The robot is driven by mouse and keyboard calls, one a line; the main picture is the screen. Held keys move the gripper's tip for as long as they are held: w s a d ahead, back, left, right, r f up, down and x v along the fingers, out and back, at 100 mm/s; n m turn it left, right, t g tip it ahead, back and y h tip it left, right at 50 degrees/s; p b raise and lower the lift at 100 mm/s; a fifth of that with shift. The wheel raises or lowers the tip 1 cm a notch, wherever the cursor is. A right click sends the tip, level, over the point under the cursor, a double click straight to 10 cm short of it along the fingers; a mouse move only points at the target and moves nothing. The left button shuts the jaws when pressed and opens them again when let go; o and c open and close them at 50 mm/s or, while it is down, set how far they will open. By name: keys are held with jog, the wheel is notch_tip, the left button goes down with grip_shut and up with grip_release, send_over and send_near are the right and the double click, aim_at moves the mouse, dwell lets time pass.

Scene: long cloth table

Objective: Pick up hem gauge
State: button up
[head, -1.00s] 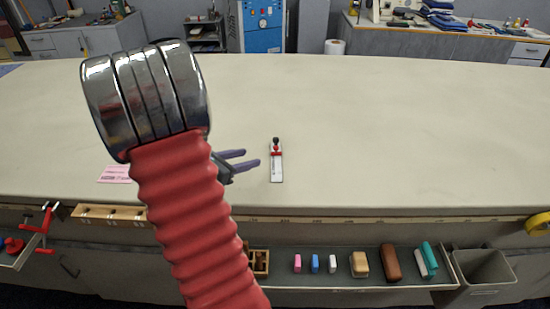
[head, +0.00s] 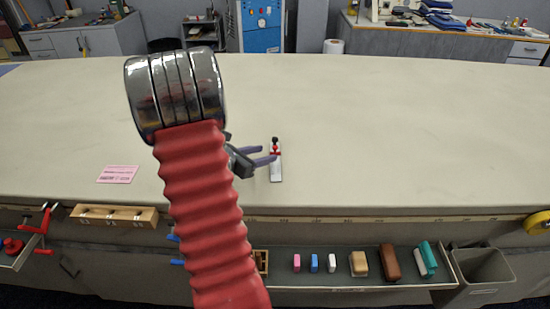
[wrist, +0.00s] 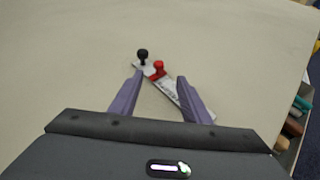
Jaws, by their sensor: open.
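The hem gauge (head: 275,172) lies on the cloth table near its front edge. It is a flat pale strip with a red slider and a black knob at its far end. In the wrist view the hem gauge (wrist: 170,85) lies diagonally ahead of and between the fingers, its near end partly hidden by the right finger. My gripper (head: 272,155) has two purple fingers. They are open and empty, and in the head view they reach close to the gauge from the left. In the wrist view my gripper (wrist: 158,88) shows a wide gap between its fingertips.
The cloth table (head: 400,130) is clear around the gauge. A pink card (head: 118,174) lies to the left. Below the front edge are a wooden block rack (head: 114,215), a tray (head: 345,280) of small coloured blocks and a grey bin (head: 484,268).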

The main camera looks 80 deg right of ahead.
aim_at(273, 153)
dwell(0.3)
jog(key=shift+x, duration=2.6)
jog(key=shift+s, duration=0.1)
jog(key=shift+c, duration=0.5)
jog(key=shift+a, duration=0.1)
grip_shut()
